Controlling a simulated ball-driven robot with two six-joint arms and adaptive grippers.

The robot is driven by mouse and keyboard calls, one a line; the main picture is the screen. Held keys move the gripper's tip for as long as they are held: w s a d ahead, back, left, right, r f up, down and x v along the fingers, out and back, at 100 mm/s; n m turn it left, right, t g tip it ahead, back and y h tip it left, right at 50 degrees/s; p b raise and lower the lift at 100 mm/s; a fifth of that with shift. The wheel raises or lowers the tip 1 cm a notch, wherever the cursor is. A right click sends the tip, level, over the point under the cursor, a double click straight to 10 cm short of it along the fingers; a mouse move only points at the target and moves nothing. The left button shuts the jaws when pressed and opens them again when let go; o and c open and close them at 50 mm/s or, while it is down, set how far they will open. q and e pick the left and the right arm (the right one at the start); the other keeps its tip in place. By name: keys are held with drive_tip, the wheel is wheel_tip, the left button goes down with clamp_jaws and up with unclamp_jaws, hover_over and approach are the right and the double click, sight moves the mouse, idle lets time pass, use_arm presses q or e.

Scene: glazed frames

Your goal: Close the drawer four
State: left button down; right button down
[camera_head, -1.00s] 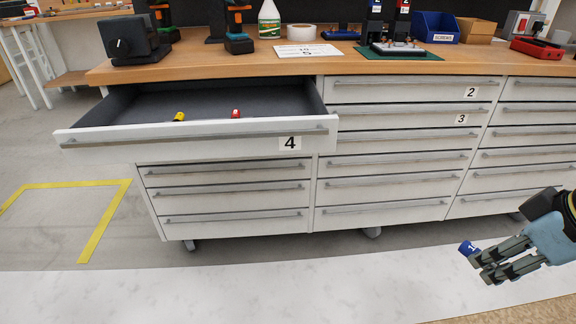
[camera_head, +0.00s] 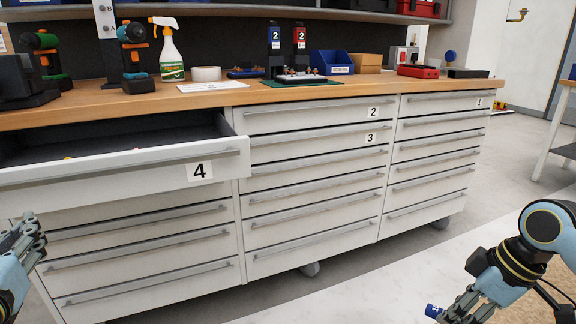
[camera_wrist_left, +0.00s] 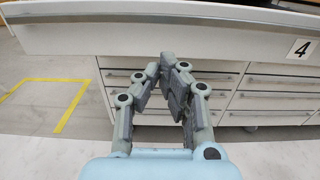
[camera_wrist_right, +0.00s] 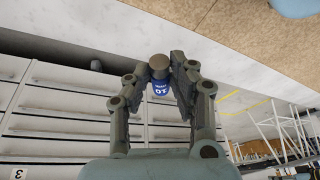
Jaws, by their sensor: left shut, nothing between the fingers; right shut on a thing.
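Drawer four (camera_head: 120,170) is pulled out at the left of the cabinet in the head view, with its white front and number 4 label facing me. In the left wrist view the drawer front (camera_wrist_left: 120,38) spans the top of the picture. My left gripper (camera_head: 30,226) is shut and empty at the left edge, in front of and below the drawer front. It shows in the left wrist view (camera_wrist_left: 168,62) with fingertips together. My right gripper (camera_head: 448,314) is low at the right, shut on a small blue-labelled object (camera_wrist_right: 160,88) with a grey cap.
The wooden worktop (camera_head: 270,92) holds a spray bottle (camera_head: 171,56), power drills, a tape roll, a blue bin (camera_head: 331,62) and a red case. The cabinet's other drawers are shut.

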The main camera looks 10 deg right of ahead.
sight(51, 195)
use_arm(q)
drive_tip(key=x, duration=0.8)
drive_tip(key=shift+f+b, duration=0.15)
drive_tip(key=shift+b, duration=0.25)
use_arm(e)
drive_tip(key=shift+f, duration=0.55)
use_arm(q)
drive_tip(key=shift+w, duration=0.5)
